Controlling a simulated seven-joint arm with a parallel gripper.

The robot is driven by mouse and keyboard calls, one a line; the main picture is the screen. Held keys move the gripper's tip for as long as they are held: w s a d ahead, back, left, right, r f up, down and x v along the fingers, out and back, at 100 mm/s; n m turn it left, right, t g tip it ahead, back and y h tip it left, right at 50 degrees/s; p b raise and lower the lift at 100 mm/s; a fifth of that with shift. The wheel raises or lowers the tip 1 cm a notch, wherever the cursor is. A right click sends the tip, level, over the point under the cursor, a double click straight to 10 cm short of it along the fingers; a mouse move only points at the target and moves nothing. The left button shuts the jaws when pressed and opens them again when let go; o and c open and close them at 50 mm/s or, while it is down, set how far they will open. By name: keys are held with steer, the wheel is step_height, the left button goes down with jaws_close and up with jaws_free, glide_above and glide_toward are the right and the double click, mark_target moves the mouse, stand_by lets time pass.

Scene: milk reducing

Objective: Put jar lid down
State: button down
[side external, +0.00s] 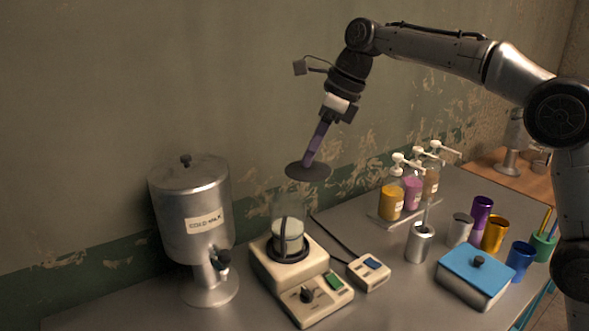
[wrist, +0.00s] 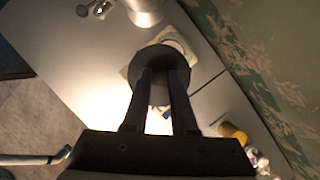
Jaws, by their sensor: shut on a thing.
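My gripper (side external: 310,160) points down, shut on a dark round jar lid (side external: 294,171). The lid is held roughly level in the air, above and slightly right of an open glass jar (side external: 287,212). The jar stands upright on a cream stirrer base (side external: 262,265) inside a dark ring and has pale liquid low in it. A clear gap separates lid and jar. In the wrist view the lid (wrist: 162,56) is a dark disc at the fingertips (wrist: 164,74), hiding most of what lies below. The lid's knob or grip is hidden between the fingers.
A steel "COLD MILK" dispenser (side external: 193,215) stands left of the stirrer. A small cream device (side external: 369,273), pump bottles (side external: 412,190), a steel canister (side external: 419,243), coloured cups (side external: 495,233) and a blue-lidded box (side external: 475,269) stand to the right. Bare table shows at the front left.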

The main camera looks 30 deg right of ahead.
steer(key=s+d+r, duration=0.2)
steer(key=s+r, duration=0.1)
steer(key=s, duration=0.5)
steer(key=s+a+f, duration=0.4)
steer(key=a+f, duration=0.5)
steer(key=f, duration=0.3)
steer(key=s+a+f+n+g+y, duration=0.15)
steer(key=s+a+f, duration=0.25)
steer(key=s, duration=0.4)
steer(key=s+a+f+n+h, duration=0.1)
steer(key=s+a+f+n, duration=0.25)
steer(key=s, duration=0.35)
steer(key=shift+y, duration=0.25)
steer(key=w+a+f, duration=0.2)
steer(key=a+f, duration=0.1)
steer(key=w+a+f, duration=0.6)
steer(key=a, duration=0.1)
steer(key=shift+w, duration=0.15)
steer(key=shift+d+x, duration=0.2)
steer(key=shift+x, duration=0.8)
steer(key=shift+d+x, duration=0.25)
steer(key=shift+x, duration=0.8)
steer(key=shift+f, duration=0.3)
